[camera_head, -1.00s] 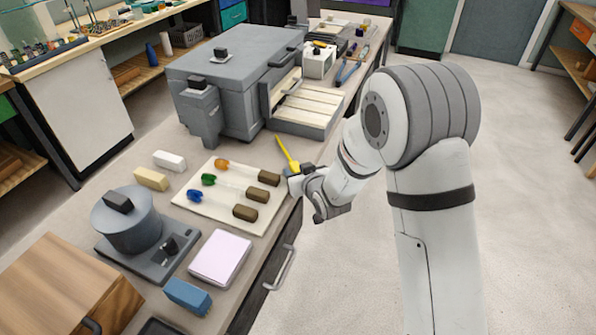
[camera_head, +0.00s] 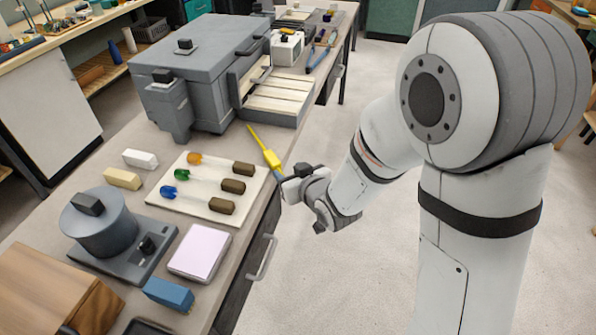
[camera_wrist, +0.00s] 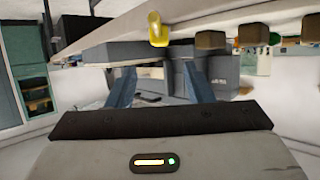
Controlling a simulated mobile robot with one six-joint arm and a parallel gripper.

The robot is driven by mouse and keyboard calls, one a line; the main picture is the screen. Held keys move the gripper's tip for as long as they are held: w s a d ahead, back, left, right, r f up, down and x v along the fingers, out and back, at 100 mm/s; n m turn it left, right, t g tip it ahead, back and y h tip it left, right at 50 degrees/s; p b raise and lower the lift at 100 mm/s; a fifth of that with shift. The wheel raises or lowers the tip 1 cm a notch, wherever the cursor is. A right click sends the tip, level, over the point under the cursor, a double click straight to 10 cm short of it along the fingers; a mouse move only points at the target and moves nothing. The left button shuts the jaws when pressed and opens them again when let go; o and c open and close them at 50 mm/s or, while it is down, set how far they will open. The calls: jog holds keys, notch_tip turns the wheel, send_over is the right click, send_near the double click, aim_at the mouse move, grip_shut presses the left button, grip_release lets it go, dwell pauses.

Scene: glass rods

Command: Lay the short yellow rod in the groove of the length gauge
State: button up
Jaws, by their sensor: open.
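A slim yellow piece (camera_head: 263,145), which looks like the yellow rod, slants across the bench edge just beyond the white mat, its thicker near end close to my gripper (camera_head: 281,176). In the wrist view a yellow hooked end (camera_wrist: 157,32) shows at the bench edge, ahead of and above the gap between my fingers (camera_wrist: 160,85). The two blue-grey fingers stand apart with nothing between them. I cannot tell from the head view whether the yellow piece touches a finger. I cannot pick out the length gauge or its groove with certainty.
The white mat (camera_head: 200,207) holds clear rods with orange, blue and green ends and brown blocks. A big grey machine (camera_head: 205,65) with a slatted tray (camera_head: 278,97) stands behind. A pink-topped pad (camera_head: 200,251) and blue block (camera_head: 168,294) lie nearer.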

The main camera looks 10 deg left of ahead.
jog(key=s+d+r+m+g+h, duration=0.1)
jog(key=d+r+m+h, duration=0.15)
jog(key=d, duration=0.55)
jog(key=d+r+m+g+h, duration=0.15)
jog(key=d+h, duration=0.25)
jog(key=d, duration=0.4)
jog(key=s+d+r+m+g+h, duration=0.1)
jog(key=s+d+r+m+g, duration=0.1)
jog(key=s+d, duration=0.6)
jog(key=shift+s+d+r+h, duration=0.3)
jog(key=shift+d+r+h, duration=0.1)
jog(key=shift+d, duration=0.35)
jog(key=s+d+g, duration=0.1)
jog(key=s, duration=0.1)
jog(key=s+d+r+m+g, duration=0.1)
jog(key=s, duration=0.2)
jog(key=s+d+r+m+g, duration=0.1)
jog(key=s, duration=0.2)
jog(key=shift+s, duration=0.1)
jog(key=shift+c, duration=0.2)
jog(key=shift+s, duration=0.15)
jog(key=shift+c, duration=0.7)
jog(key=shift+f, duration=0.1)
jog(key=shift+c, duration=0.3)
